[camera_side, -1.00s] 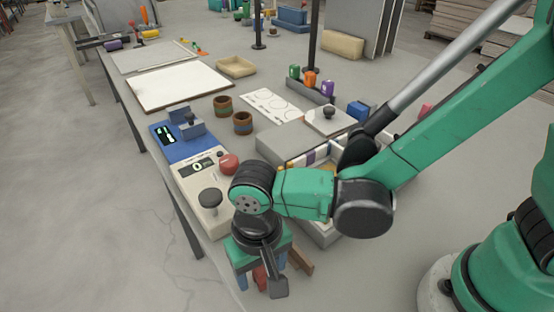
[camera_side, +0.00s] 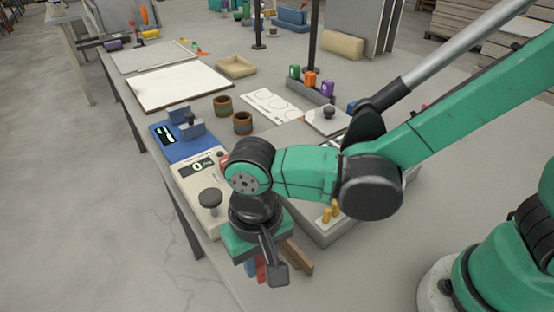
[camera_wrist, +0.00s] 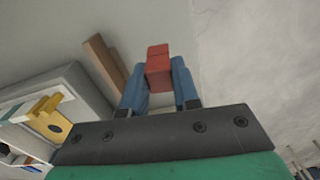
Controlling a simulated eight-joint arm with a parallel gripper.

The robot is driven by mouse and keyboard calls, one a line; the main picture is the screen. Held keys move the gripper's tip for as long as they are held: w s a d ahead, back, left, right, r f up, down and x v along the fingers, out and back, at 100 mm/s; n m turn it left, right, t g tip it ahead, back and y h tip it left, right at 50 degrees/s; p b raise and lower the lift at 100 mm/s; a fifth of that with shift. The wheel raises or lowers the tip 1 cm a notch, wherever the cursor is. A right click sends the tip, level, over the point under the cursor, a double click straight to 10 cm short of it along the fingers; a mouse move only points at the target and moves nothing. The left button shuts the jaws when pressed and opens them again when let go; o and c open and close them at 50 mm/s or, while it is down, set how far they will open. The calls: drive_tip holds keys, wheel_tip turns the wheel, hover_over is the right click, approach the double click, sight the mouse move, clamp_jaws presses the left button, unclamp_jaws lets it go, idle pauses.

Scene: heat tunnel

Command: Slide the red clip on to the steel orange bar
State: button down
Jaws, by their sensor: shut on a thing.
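My gripper (camera_wrist: 158,78) has blue fingers shut on the red clip (camera_wrist: 158,66), a small red block between the fingertips in the wrist view. In the side view the fingers hang low over the near end of the table, and only a sliver of the red clip (camera_side: 260,272) shows between them. I cannot surely pick out the steel orange bar. An orange piece (camera_side: 309,82) stands between a green one and a purple one in a grey rack at the back, far from my gripper.
A brown wooden piece (camera_side: 298,258) lies right beside my gripper. A grey box (camera_side: 325,238) with yellow pegs (camera_side: 331,213) stands to the right, partly behind my arm. A scale (camera_side: 196,185) with a black knob is to the left. The table edge is close.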

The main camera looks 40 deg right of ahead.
wheel_tip(320, 180, up, 17)
drive_tip(key=w+d+f, duration=0.3)
drive_tip(key=w+d, duration=0.9)
drive_tip(key=d, duration=0.4)
drive_tip(key=d+f+n, duration=0.1)
drive_tip(key=d+f, duration=0.1)
drive_tip(key=d, duration=1.4)
drive_tip(key=shift+w+f, duration=0.15)
drive_tip(key=shift+w, duration=0.1)
hover_over(352, 132)
drive_tip(key=shift+f, duration=2.95)
drive_tip(key=shift+f, duration=1.6)
